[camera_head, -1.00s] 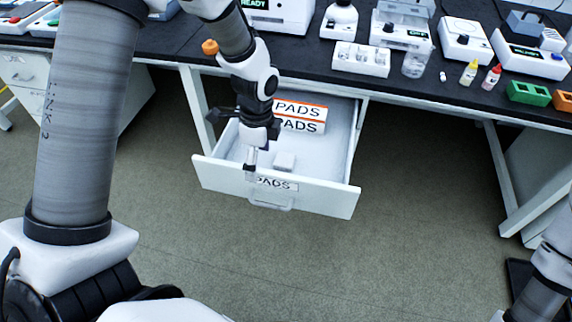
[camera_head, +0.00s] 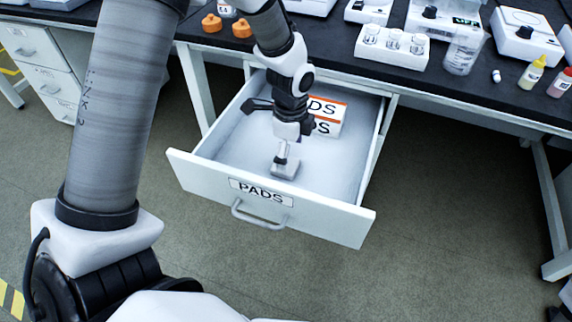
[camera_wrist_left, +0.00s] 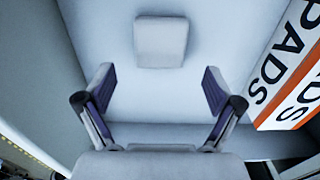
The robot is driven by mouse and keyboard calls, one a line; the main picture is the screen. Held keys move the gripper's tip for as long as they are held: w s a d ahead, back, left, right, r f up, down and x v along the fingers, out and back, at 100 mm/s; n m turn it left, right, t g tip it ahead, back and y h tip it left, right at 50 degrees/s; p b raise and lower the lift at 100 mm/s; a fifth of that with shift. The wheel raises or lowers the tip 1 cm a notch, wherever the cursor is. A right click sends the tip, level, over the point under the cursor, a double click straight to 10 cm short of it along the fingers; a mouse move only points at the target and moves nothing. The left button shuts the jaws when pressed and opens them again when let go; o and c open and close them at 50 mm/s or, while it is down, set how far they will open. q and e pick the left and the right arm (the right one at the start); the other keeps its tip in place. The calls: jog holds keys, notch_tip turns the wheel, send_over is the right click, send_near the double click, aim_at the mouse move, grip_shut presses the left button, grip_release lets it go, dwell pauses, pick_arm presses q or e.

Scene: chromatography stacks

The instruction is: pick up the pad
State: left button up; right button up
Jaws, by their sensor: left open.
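The pad (camera_head: 286,168) is a small pale grey-white block lying on the floor of the open drawer (camera_head: 345,217). It also shows in the left wrist view (camera_wrist_left: 161,42), at the top centre, beyond the fingertips. My left gripper (camera_head: 281,160) reaches down into the drawer just above or beside the pad; the head view does not show whether they touch. In the left wrist view the gripper (camera_wrist_left: 159,92) is open, with nothing between its fingers. My right gripper is not in view.
Boxes marked PADS (camera_head: 328,117) stand at the back of the drawer, right of my left gripper. The drawer front has a PADS label and a handle (camera_head: 258,214). The black bench top (camera_head: 385,68) above holds vials, a beaker and instruments.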

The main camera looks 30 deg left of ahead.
aim_at(290, 165)
pick_arm(q)
notch_tip(290, 165, down, 4)
jog(key=shift+f+b, duration=0.15)
jog(key=shift+b, duration=0.55)
jog(key=c, duration=0.9)
jog(key=shift+c, duration=0.2)
